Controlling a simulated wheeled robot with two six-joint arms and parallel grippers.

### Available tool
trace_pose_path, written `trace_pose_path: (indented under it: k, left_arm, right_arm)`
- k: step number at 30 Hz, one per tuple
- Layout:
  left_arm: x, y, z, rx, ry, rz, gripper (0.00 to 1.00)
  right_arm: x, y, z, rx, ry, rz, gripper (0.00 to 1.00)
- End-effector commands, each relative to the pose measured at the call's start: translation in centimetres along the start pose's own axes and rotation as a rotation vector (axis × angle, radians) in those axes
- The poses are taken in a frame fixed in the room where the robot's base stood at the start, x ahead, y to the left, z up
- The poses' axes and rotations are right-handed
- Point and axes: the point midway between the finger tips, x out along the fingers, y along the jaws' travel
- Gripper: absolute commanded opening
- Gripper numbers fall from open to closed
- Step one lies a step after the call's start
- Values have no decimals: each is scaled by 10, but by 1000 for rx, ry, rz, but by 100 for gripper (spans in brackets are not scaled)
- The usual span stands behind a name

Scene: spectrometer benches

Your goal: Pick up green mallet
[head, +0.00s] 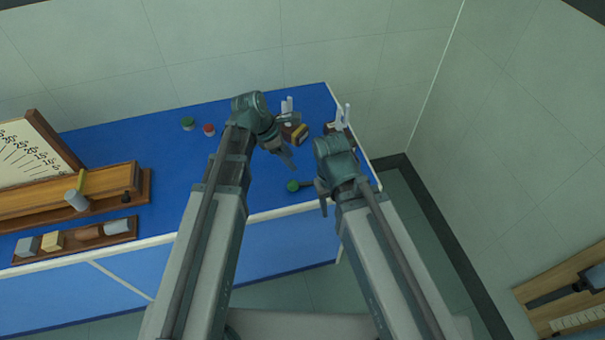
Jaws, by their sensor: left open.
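The green mallet lies on the blue bench near its front edge, with its round green head (293,186) to the left. A short dark handle seems to run right from the head, and its far end is hidden by my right arm. My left gripper (289,140) is open above the bench, behind the mallet head and apart from it. My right gripper (322,195) is just right of the mallet. Its jaws are mostly hidden, and I cannot tell whether it touches the handle.
Behind my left gripper is a brown block (301,136) with pale prongs nearby. A green-topped jar (188,124) and a red-topped jar (209,130) stand farther left. Wooden trays (75,238) with blocks fill the bench's left end. The blue top between is clear.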

Motion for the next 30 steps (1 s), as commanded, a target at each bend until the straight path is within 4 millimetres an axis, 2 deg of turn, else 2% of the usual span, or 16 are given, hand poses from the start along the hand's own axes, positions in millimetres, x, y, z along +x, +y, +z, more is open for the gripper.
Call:
trace_pose_path:
  k: [8, 22, 25, 30]
  left_arm:
    - [12, 0, -2, 1, 0, 0, 54]
    - [80, 0, -3, 3, 1, -1, 54]
    - [88, 0, -2, 2, 1, -1, 54]
    - [87, 0, 0, 1, 1, -1, 54]
  right_arm:
    - [12, -1, 0, 0, 0, 0, 50]
    - [75, -7, -4, 1, 0, 0, 50]
    - [81, -8, -5, 1, 0, 0, 50]
    - [80, -8, -5, 1, 0, 0, 50]
